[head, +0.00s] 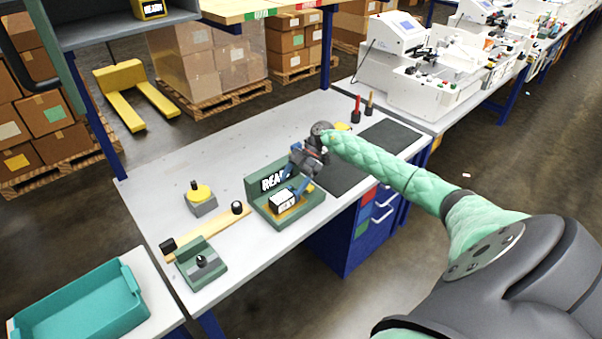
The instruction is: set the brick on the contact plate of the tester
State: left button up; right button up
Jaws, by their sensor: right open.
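The tester (312,211) is a green unit on the grey bench with an upright back panel. A display on that panel shows letters starting "REA", partly covered by my gripper. A small black-and-white brick (283,202) rests on the tester's base in front of the display, where it appears to sit on the contact plate. My right gripper (292,188) comes down from the upper right with blue fingers just above and around the brick. It is open; whether a finger touches the brick I cannot tell. My left gripper is not in view.
A yellow button on a grey box (201,197), a wooden bar with black ends (215,231) and a small green fixture (202,264) stand left of the tester. A teal bin (85,305) is at lower left. Dark mats (385,137) lie right. The bench's back left is clear.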

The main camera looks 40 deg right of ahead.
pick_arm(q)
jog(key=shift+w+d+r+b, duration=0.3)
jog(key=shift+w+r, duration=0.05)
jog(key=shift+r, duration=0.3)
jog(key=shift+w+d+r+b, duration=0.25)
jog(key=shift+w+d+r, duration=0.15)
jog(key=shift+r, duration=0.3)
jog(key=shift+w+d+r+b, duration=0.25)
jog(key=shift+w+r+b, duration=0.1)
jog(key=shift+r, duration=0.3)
pick_arm(e)
jog(key=shift+v, duration=2.85)
